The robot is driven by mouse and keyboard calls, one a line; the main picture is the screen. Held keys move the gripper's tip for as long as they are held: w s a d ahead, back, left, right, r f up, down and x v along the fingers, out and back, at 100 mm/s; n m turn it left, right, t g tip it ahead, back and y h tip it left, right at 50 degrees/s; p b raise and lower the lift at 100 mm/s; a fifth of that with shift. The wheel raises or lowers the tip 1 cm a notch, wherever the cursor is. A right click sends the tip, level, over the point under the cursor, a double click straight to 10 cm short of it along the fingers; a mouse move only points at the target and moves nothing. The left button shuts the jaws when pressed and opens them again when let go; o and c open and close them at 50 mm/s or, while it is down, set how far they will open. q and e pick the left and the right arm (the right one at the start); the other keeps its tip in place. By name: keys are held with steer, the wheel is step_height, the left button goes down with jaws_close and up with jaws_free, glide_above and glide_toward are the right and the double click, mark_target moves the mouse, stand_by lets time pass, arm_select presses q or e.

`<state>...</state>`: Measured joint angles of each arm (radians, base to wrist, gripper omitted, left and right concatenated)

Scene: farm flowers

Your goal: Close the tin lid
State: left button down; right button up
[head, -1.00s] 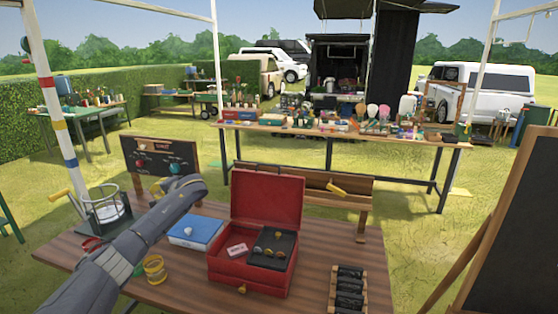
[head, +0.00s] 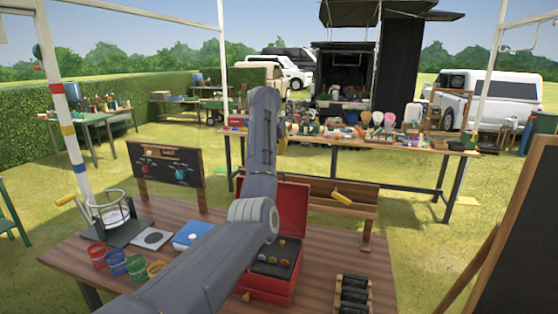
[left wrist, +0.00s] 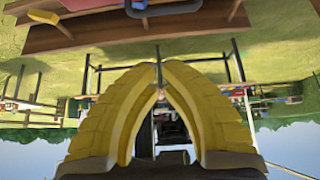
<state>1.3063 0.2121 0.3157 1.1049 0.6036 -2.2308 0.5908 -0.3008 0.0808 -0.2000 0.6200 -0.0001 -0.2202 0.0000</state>
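The red tin (head: 268,290) stands on the wooden table, with its lid (head: 294,204) raised at the back. A black tray (head: 277,258) with several coins lies inside. My left arm crosses in front of the tin and hides its left part and much of the lid. In the left wrist view, my left gripper (left wrist: 159,92) shows two yellow fingers with their tips together and nothing visible between them. My right gripper is not in view.
On the table (head: 190,212) are a blue box (head: 194,235), several coloured cups (head: 116,263), a wire-topped stand (head: 112,220) and a crate of dark rolls (head: 353,294). A bench (head: 350,205) with a yellow-handled tool (head: 342,198) stands behind. A blackboard (head: 510,230) is at right.

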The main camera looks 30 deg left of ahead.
arm_select(q)
step_height(320, 180, down, 8)
steer(key=w, duration=0.1)
steer(key=shift+w+a+r, duration=0.2)
steer(key=shift+a+r, duration=0.05)
stand_by(0.9)
steer(key=shift+d, duration=0.15)
stand_by(0.4)
